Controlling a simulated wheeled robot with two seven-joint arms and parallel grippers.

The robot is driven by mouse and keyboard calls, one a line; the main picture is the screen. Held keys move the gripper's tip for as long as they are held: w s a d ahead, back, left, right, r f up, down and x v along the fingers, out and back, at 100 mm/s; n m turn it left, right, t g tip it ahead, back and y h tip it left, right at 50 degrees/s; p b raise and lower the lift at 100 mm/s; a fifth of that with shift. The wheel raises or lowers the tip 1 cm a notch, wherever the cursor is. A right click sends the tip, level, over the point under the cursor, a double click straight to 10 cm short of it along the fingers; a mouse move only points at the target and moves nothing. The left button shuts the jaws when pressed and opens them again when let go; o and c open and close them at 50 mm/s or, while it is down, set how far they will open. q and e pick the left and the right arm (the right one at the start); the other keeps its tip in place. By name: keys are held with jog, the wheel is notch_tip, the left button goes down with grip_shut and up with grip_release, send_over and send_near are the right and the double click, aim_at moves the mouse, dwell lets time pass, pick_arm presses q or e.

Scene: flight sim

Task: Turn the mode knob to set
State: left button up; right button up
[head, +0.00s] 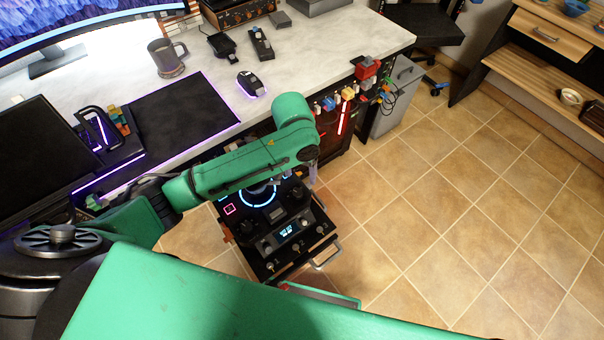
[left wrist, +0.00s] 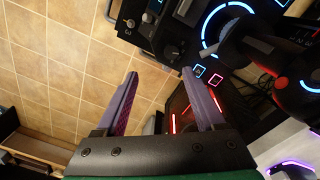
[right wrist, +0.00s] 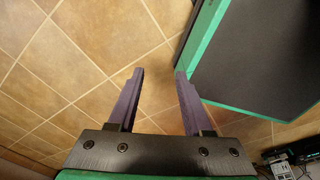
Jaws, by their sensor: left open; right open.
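A dark control panel (head: 262,268) stands in front of the desk in the head view. It carries a lit blue display (head: 287,235), a glowing blue ring (head: 258,198) and several knobs and switches. No label is readable, so I cannot tell which knob is the mode knob. My left gripper (head: 312,178) is over the panel's far right edge, partly hidden by its own arm. In the left wrist view its open, empty fingers (left wrist: 160,75) point toward the panel, with a dark knob (left wrist: 172,50) just beyond them. My right gripper (right wrist: 160,73) is open and empty above the tiled floor.
The desk (head: 325,45) holds a mug (head: 167,58), a mouse (head: 250,84) and a dark mat (head: 185,115). A metal handle (head: 327,255) sticks out from the panel's right side. A wooden shelf (head: 545,70) stands at the far right. Tiled floor (head: 450,210) lies clear between.

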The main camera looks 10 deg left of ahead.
pick_arm(q)
jog(key=w+a, duration=0.2)
jog(key=b, duration=0.2)
send_over(297, 193)
jog(key=shift+n+y, duration=0.3)
notch_tip(297, 193, down, 8)
jog(key=shift+s+f, duration=0.1)
jog(key=shift+s, duration=0.05)
notch_tip(297, 193, down, 6)
pick_arm(e)
jog(key=shift+w+a+f, duration=0.1)
jog(key=shift+w+f, duration=0.15)
jog(key=shift+f, duration=0.35)
jog(key=shift+w+f, duration=0.25)
jog(key=shift+f, duration=0.35)
